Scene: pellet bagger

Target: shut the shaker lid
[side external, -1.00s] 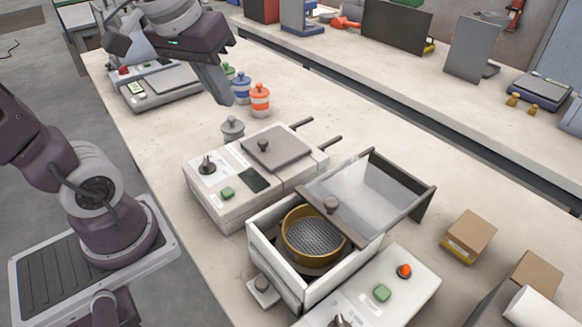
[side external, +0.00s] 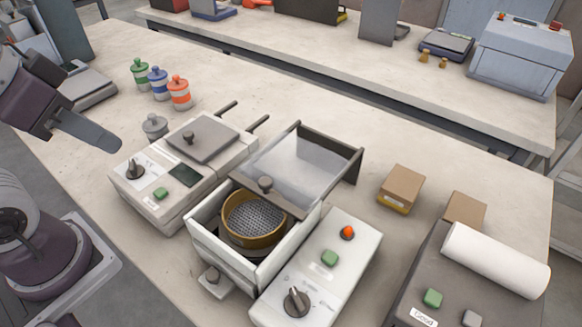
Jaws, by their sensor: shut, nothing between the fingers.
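The shaker (side external: 290,268) is a white open-topped box with a gold-rimmed mesh sieve (side external: 253,220) inside. Its lid (side external: 300,160) has a dark frame, a clear panel and a dark knob (side external: 265,184) near its front edge. The lid sits back over the far part of the box and past it, so most of the sieve is uncovered. My gripper (side external: 112,143) is shut and empty at the left, near the small grey jar and well apart from the lid; its fingers show as one closed bar.
A sealer-like press (side external: 150,190) with a grey plate and two rods stands between my gripper and the shaker. A grey lidded jar (side external: 155,126) and coloured jars (side external: 158,83) stand behind it. Boxes (side external: 402,187) and a white roll (side external: 495,260) are at right.

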